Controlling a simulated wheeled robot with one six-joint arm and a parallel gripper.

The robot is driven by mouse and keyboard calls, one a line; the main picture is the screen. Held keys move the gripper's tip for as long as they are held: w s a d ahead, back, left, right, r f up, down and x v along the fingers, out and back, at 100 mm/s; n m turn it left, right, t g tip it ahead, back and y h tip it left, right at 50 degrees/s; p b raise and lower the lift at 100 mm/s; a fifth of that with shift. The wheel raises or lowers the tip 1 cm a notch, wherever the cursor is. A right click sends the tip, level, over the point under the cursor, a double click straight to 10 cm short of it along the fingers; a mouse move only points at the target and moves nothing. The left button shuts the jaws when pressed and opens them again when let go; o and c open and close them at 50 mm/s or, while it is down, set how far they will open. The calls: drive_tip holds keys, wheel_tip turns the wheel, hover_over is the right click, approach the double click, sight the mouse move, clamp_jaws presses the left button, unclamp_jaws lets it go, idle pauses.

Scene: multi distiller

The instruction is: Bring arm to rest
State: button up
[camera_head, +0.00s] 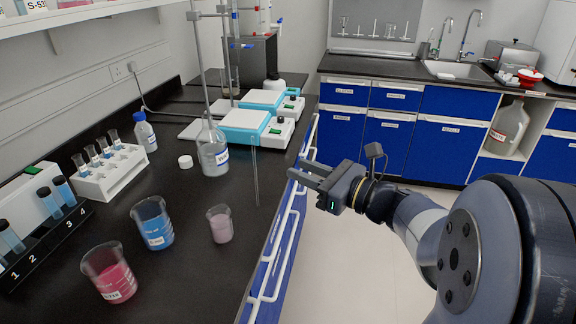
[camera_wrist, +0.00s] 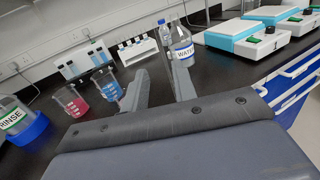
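My gripper (camera_head: 304,172) is in the air by the front edge of the black bench (camera_head: 185,285), above the white rail. It points left towards the bench. In the wrist view its two fingers (camera_wrist: 154,62) stand apart with nothing between them. My arm reaches in from the lower right of the head view. A thin clear rod (camera_head: 255,172) stands upright a short way left of the fingertips.
Beakers with pink (camera_head: 108,275) and blue (camera_head: 153,224) liquid, a small beaker (camera_head: 220,224), a water bottle (camera_head: 213,152) and a tube rack (camera_head: 112,172) stand on the bench. Hotplates (camera_head: 258,122) are behind. The floor (camera_head: 345,270) right of the bench is clear.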

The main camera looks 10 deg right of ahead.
sight(254, 151)
drive_tip(key=shift+s+d, duration=0.5)
drive_tip(key=p+x, duration=0.1)
drive_tip(key=x, duration=1)
drive_tip(key=shift+w+a, duration=0.2)
drive_tip(key=shift+a, duration=0.15)
drive_tip(key=shift+w, duration=0.1)
drive_tip(key=shift+f, duration=0.2)
